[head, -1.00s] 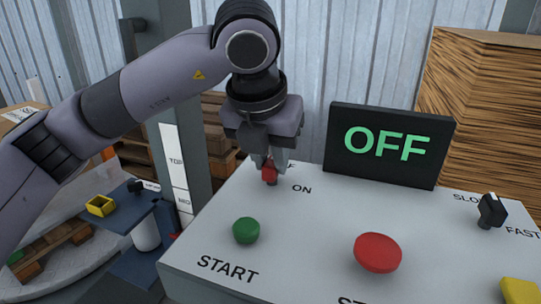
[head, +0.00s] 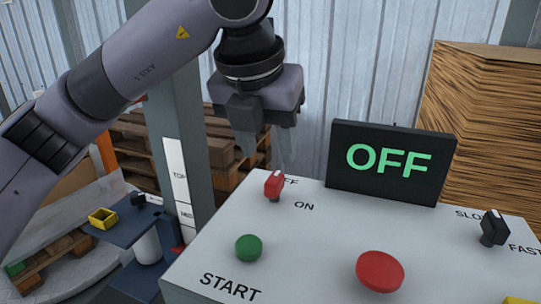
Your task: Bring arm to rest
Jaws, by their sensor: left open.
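My left gripper (head: 266,150) points down above the back left of a white control panel (head: 325,240). Its fingers are apart and empty, and they are clear of the red switch (head: 274,184). The red switch stands on the panel between the OFF and ON labels, with the OFF label partly hidden by it. The display (head: 391,162) at the back of the panel reads OFF in green. My right gripper is not in view.
The panel also carries a green START button (head: 249,248), a large red button (head: 380,271) and a black SLOW/FAST knob (head: 493,228). A wooden stack (head: 485,130) stands behind at right. Pallets (head: 225,150) and a grey post (head: 178,120) stand behind my arm.

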